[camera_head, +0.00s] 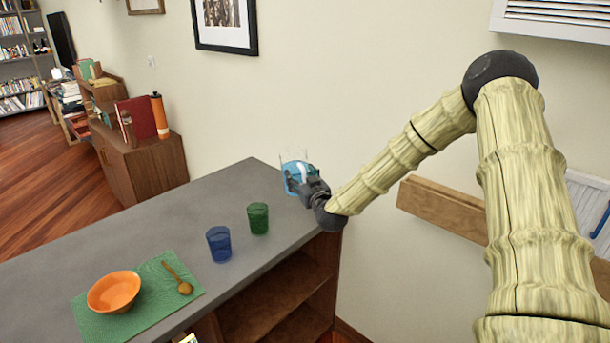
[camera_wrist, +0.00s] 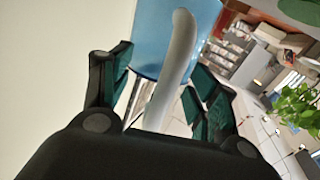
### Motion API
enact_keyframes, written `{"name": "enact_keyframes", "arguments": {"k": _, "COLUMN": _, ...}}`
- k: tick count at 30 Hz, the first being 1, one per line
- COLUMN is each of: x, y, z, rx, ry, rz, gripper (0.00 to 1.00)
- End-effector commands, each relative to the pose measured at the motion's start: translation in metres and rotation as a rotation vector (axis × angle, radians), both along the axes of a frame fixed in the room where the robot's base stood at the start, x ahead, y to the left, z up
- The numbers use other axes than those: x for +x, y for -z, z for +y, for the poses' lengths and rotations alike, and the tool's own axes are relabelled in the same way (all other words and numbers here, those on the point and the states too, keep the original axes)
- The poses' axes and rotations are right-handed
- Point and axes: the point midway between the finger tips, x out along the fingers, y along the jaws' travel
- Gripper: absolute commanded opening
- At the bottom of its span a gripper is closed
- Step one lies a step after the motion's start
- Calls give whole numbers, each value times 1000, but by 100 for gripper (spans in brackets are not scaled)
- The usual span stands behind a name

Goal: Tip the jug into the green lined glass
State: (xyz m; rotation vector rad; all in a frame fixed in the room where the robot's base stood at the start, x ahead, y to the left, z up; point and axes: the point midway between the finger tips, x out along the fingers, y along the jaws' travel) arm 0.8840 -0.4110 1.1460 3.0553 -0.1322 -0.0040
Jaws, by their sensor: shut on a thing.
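The jug (camera_head: 296,170) is clear with blue contents and is held above the far right end of the grey counter. My gripper (camera_head: 303,184) is shut on it. In the wrist view, the pale curved handle (camera_wrist: 176,70) of the jug passes between my two fingers (camera_wrist: 160,88), with the blue body (camera_wrist: 160,35) beyond. The green lined glass (camera_head: 258,218) stands upright on the counter, below and left of the jug, apart from it. A blue glass (camera_head: 219,244) stands to its left and nearer. The insides of both glasses are hard to make out.
The grey counter (camera_head: 150,235) carries a green mat (camera_head: 150,315) with an orange bowl (camera_head: 114,292) and a wooden spoon (camera_head: 178,278). A wall stands close behind the jug.

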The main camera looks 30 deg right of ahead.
Motion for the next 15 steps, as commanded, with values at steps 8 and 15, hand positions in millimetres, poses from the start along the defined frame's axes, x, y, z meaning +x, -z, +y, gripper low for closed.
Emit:
{"name": "enact_keyframes", "arguments": {"k": 8, "x": 1, "y": 15, "z": 9, "rx": -113, "ry": 0, "rz": 7, "gripper": 0}}
{"name": "enact_keyframes", "arguments": {"k": 15, "x": 2, "y": 29, "z": 17, "rx": -209, "ry": 0, "rz": 15, "gripper": 0}}
